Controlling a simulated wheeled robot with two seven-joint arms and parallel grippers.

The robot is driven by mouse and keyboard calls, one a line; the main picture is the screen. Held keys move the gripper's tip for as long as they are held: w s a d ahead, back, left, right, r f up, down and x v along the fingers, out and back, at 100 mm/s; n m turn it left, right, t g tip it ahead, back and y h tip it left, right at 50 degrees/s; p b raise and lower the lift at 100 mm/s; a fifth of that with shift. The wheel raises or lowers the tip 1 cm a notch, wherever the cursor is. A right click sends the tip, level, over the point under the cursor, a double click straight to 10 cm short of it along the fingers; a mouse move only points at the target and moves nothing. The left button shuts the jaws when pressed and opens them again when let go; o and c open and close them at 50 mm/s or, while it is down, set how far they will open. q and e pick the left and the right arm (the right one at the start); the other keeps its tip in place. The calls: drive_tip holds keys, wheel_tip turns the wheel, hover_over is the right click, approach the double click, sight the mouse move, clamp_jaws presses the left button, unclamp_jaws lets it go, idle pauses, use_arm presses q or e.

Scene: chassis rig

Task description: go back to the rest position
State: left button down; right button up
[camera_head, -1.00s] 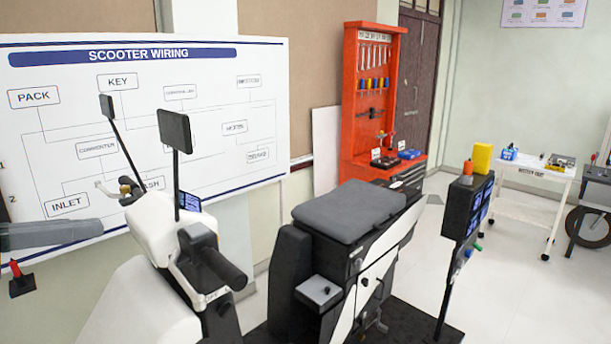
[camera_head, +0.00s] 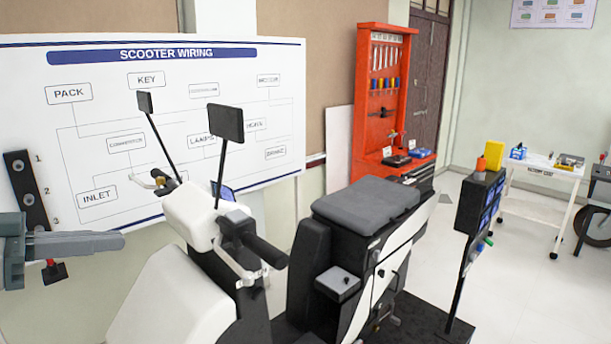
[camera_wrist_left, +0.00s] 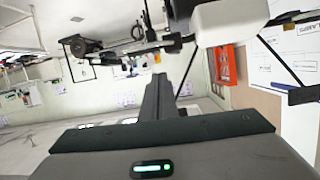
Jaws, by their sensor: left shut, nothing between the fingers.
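My left gripper (camera_head: 118,240) comes in from the left edge of the head view, pointing right, with its grey fingers together and nothing held. In the left wrist view my left gripper's dark fingers (camera_wrist_left: 158,98) also show closed and empty, pointing into open room. It appears in front of the wiring board and left of the white scooter (camera_head: 165,290), with a visible gap to the scooter in the head view. My right gripper is in neither view.
A black numbered strip (camera_head: 27,190) and a red-handled switch (camera_head: 52,272) are close to my left gripper. The SCOOTER WIRING board (camera_head: 100,130) stands behind. A red tool cabinet (camera_head: 378,110), a screen post (camera_head: 478,215) and a white cart (camera_head: 540,178) stand to the right.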

use_arm(q)
drive_tip(key=s+d+f+m+g+y, duration=0.1)
drive_tip(key=s+d+f+g, duration=0.1)
drive_tip(key=d+f, duration=0.75)
drive_tip(key=s+d+f+m+g, duration=0.15)
drive_tip(key=d+f, duration=0.25)
drive_tip(key=f, duration=1.1)
drive_tip(key=s+d+f+g+y, duration=0.1)
drive_tip(key=s+d+f+g, duration=0.15)
drive_tip(key=d+f, duration=0.7)
drive_tip(key=s+a+f+n+g+y, duration=0.1)
drive_tip(key=s+a+f+n+y, duration=0.35)
drive_tip(key=s+f, duration=0.45)
drive_tip(key=s+a+f+n+y, duration=0.4)
drive_tip(key=s+a+f+n, duration=0.15)
drive_tip(key=s+f, duration=0.4)
wheel_tip(320, 180, down, 30)
drive_tip(key=r+g+b, duration=0.1)
drive_tip(key=b, duration=0.1)
drive_tip(key=s+a+f, duration=0.2)
drive_tip(key=s+f, duration=0.7)
drive_tip(key=f, duration=0.1)
drive_tip(key=s+a+f+g+b, duration=0.1)
drive_tip(key=s+a+f, duration=0.1)
drive_tip(key=s+f, duration=0.7)
drive_tip(key=shift+s+f+g, duration=0.2)
drive_tip(key=shift+f+g, duration=0.1)
drive_tip(key=shift+f, duration=0.35)
